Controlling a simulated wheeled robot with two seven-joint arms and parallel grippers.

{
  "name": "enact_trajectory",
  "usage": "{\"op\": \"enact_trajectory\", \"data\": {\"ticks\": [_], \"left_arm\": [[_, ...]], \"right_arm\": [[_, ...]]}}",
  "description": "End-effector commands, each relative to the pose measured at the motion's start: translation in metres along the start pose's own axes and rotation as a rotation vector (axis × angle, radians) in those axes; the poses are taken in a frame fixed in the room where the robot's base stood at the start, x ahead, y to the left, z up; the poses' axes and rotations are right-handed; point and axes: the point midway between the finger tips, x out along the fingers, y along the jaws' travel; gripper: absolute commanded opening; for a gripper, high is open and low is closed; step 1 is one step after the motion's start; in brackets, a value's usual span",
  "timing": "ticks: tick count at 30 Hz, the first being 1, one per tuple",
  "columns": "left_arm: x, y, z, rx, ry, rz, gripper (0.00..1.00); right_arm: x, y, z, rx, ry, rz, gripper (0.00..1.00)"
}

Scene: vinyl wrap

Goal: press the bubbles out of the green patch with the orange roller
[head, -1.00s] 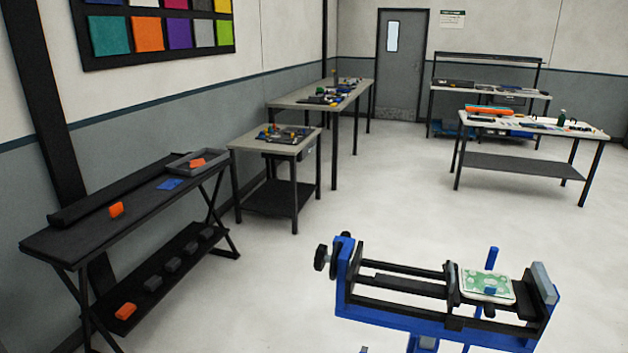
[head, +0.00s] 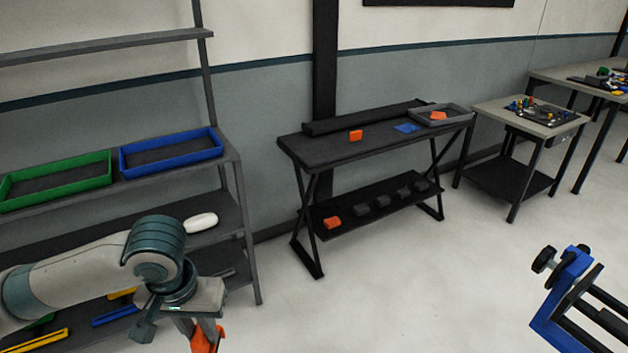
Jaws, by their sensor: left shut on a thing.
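My left gripper (head: 203,333) is at the bottom of the head view, left of centre, pointing down. It is shut on an orange thing (head: 206,341), which looks like the orange roller. The frame's bottom edge cuts it off, so its shape and lower end are hidden. The green patch is outside the view now. Only the near end of the blue and black clamp stand (head: 566,277) shows at the right edge. My right gripper is not in view.
A shelf rack at left carries a green tray (head: 60,180) and a blue tray (head: 172,154). The floor between table and stand is clear.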

Motion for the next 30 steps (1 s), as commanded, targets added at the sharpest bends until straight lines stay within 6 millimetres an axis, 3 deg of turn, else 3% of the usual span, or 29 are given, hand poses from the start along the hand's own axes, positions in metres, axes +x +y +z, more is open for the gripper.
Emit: {"op": "enact_trajectory", "data": {"ticks": [5,17,23,30], "left_arm": [[-0.014,-0.001,-0.003,0.003,0.002,-0.002,0.02],[-0.011,-0.001,-0.002,0.003,-0.001,-0.002,0.02],[0.015,0.001,0.005,-0.001,-0.006,0.004,0.02],[0.072,0.001,0.025,-0.005,-0.01,0.006,0.02]], "right_arm": [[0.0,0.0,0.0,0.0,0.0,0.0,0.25],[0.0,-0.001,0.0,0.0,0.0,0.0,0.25],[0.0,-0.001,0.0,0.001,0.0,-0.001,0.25],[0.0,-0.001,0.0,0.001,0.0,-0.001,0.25]]}}
